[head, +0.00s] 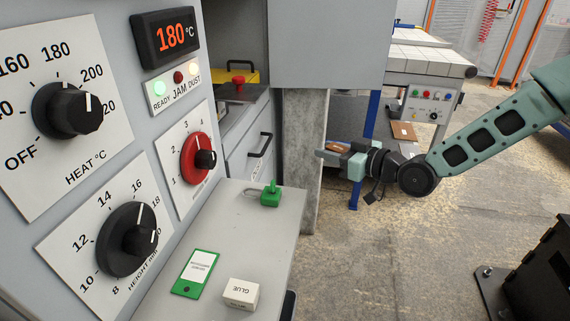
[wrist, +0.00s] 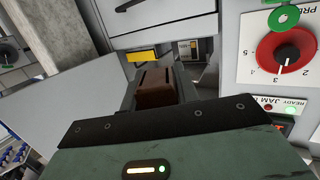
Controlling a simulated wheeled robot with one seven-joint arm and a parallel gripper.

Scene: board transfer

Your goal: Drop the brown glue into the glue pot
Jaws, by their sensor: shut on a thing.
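A glue pot cannot be made out for certain in either view. A white box marked GLUE (head: 240,294) stands on the machine's shelf in the head view.
The machine's panel carries black dials (head: 68,108) and a red dial (head: 196,158); its display reads 180 °C. A green padlock (head: 270,194) and green tag (head: 195,273) lie on the shelf (head: 225,230). A red knob (head: 239,80) is in the recess.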

